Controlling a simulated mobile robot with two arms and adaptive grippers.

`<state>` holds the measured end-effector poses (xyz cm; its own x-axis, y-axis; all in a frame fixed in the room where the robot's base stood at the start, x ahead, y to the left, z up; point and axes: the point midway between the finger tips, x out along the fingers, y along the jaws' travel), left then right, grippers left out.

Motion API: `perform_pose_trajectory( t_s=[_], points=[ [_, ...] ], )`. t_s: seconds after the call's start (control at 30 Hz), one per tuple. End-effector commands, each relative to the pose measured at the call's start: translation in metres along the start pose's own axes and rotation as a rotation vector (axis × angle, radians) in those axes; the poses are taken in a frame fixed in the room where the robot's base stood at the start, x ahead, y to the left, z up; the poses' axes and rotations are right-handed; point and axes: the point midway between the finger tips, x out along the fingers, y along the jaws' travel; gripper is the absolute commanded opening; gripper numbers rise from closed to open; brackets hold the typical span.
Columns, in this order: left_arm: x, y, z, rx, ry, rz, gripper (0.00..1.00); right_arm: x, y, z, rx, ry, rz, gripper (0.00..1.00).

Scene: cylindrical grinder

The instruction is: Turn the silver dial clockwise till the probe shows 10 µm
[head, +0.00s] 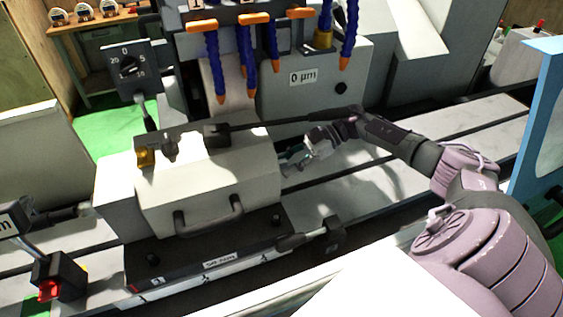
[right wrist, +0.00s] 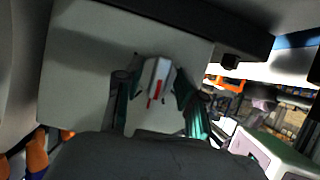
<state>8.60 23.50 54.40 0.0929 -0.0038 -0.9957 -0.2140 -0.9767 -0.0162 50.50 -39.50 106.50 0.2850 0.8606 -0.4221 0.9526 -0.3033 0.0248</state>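The silver dial (right wrist: 158,75), a narrow light-grey knob with red marks, stands out from a pale flat face in the right wrist view. My right gripper (right wrist: 152,88) is open, with one teal finger on each side of the dial; a gap shows on the left, and contact on the right cannot be told. In the head view, my right gripper (head: 297,154) is at the right end of the white machine block (head: 215,185), and the dial there is not clearly seen. A readout (head: 303,76) on the grey housing shows 0 µm. My left gripper is out of view.
A black scale plate (head: 128,66) numbered from 0 to 20 stands at upper left. Blue hoses with orange nozzles (head: 248,95) hang above the block. A thin black rod (head: 285,122) crosses over it. A blue frame (head: 538,120) stands at right.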

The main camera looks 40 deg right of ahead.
Motion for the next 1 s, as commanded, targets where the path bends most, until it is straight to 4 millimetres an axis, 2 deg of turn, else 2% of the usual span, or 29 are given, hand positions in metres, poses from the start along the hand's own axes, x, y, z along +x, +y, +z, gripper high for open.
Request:
perform_pose_trajectory(
  t_s=[0.7, 1.0],
  points=[
    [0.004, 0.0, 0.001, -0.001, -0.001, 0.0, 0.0, -0.065, 0.0, 0.001, -0.001, -0.002, 0.002, 0.39],
    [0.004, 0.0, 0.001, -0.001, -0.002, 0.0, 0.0, -0.07, 0.0, 0.0, -0.001, 0.0, 0.0, 0.39]
  ],
)
